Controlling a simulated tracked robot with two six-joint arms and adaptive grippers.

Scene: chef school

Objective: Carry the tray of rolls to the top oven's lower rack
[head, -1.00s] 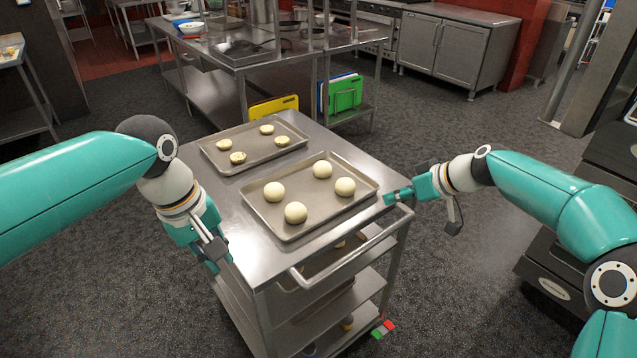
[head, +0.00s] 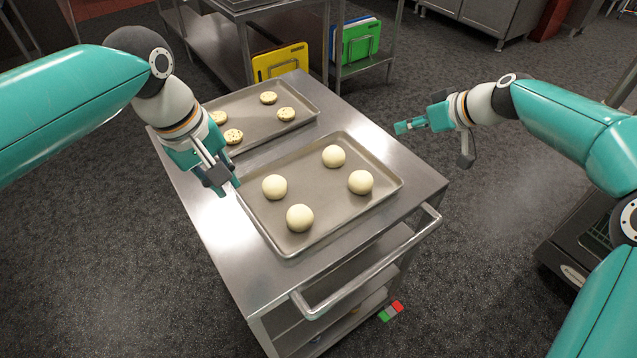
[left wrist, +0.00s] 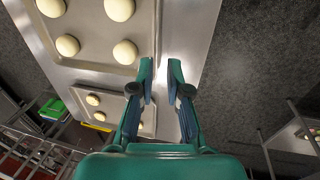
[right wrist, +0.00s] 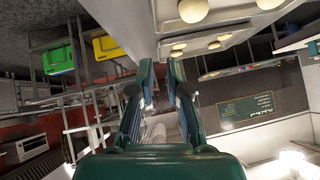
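The tray of rolls (head: 300,238) lies flat on top of the steel cart, with several pale round rolls on it. It also shows in the left wrist view (left wrist: 90,38). My left gripper (head: 228,188) is over the cart by the tray's left rim. In the left wrist view its fingers (left wrist: 160,64) are open, with the rim close to their tips; contact cannot be told. My right gripper (head: 402,127) is beyond the cart's right side, apart from the tray. Its fingers (right wrist: 161,66) are open and empty. The oven racks are not visible.
A second tray (head: 262,128) with speckled rounds lies behind the rolls on the cart top (head: 225,240). The cart's handle bar (head: 370,265) runs along its near side. A dark appliance (head: 575,240), possibly the oven, stands at the right.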

